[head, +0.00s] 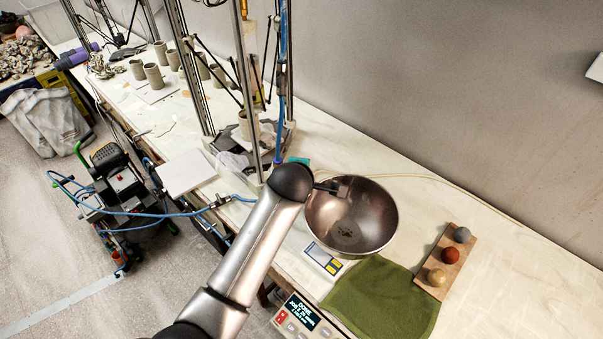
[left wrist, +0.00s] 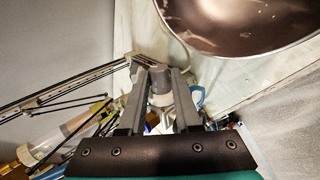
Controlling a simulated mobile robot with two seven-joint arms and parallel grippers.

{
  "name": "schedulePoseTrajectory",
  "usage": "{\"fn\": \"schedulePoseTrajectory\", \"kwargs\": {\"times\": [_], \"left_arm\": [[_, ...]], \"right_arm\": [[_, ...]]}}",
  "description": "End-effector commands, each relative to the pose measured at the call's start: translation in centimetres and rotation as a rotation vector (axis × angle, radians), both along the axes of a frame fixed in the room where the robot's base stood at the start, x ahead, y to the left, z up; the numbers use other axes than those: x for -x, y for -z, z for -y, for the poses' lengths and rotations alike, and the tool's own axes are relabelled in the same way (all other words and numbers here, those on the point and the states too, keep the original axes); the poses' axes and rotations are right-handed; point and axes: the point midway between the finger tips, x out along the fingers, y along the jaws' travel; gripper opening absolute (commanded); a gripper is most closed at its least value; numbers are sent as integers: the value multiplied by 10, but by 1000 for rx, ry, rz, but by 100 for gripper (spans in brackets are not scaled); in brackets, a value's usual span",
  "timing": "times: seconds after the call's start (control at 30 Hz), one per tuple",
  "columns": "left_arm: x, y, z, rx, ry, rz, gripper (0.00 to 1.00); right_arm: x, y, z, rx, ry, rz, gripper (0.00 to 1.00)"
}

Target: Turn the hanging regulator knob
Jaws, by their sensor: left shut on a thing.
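In the left wrist view my left gripper (left wrist: 161,76) has its two grey fingers closed around a short grey cylindrical piece, which looks like the regulator knob (left wrist: 160,88). The fingers touch it from both sides near their tips. Blue and white parts show just behind it, too small to make out. In the head view my left arm reaches up from the bottom to beside the metal bowl (head: 352,222). Its wrist hides most of the hand there, and the held knob cannot be seen. My right gripper is not in view.
The printer frame with tall metal posts (head: 247,90) stands just beyond the wrist. A blue hose (head: 150,214) runs off the table edge to a dark machine (head: 118,180) on the floor. A scale, green cloth (head: 380,298) and board with clay balls (head: 445,262) lie right.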

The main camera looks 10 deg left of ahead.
Motion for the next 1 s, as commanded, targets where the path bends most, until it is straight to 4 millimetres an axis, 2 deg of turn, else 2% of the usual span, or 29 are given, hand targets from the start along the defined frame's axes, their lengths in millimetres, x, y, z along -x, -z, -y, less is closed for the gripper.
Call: {"fn": "schedulePoseTrajectory", "kwargs": {"times": [0.43,0.47,0.6,0.7,1.0], "left_arm": [[1,1,0,-3,3,5,0],[1,1,0,-3,3,4,35],[1,1,0,-2,2,5,51],[1,1,0,-1,2,6,61],[-1,-2,0,0,2,7,61]], "right_arm": [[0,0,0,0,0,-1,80],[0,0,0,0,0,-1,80],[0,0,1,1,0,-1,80],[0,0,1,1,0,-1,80],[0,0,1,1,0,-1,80]]}}
